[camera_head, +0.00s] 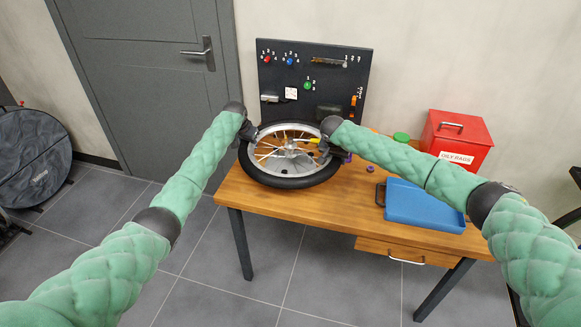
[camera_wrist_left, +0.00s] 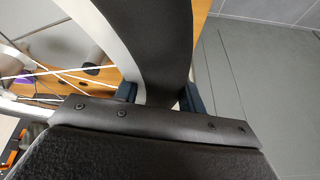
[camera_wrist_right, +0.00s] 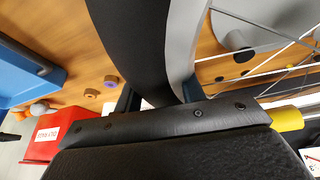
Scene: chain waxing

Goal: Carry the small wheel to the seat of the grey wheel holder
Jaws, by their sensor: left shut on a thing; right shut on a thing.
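The small wheel (camera_head: 286,183), with a black tyre, silver rim and spokes, is held nearly flat over the left part of the table. My left gripper (camera_head: 252,133) is shut on its left side; the left wrist view shows the fingers (camera_wrist_left: 158,97) on either side of the tyre and rim. My right gripper (camera_head: 331,144) is shut on its right side, with the tyre and rim between the fingers (camera_wrist_right: 160,97) in the right wrist view. A grey rounded part (camera_wrist_right: 236,36) shows through the spokes, possibly the wheel holder; its seat cannot be made out.
A dark pegboard (camera_head: 330,70) with tools stands behind the wheel. A blue tray (camera_head: 425,208) and a red rag box (camera_head: 455,135) are on the right of the wooden table (camera_head: 330,205). A small purple-topped piece (camera_head: 370,169) lies between wheel and tray.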

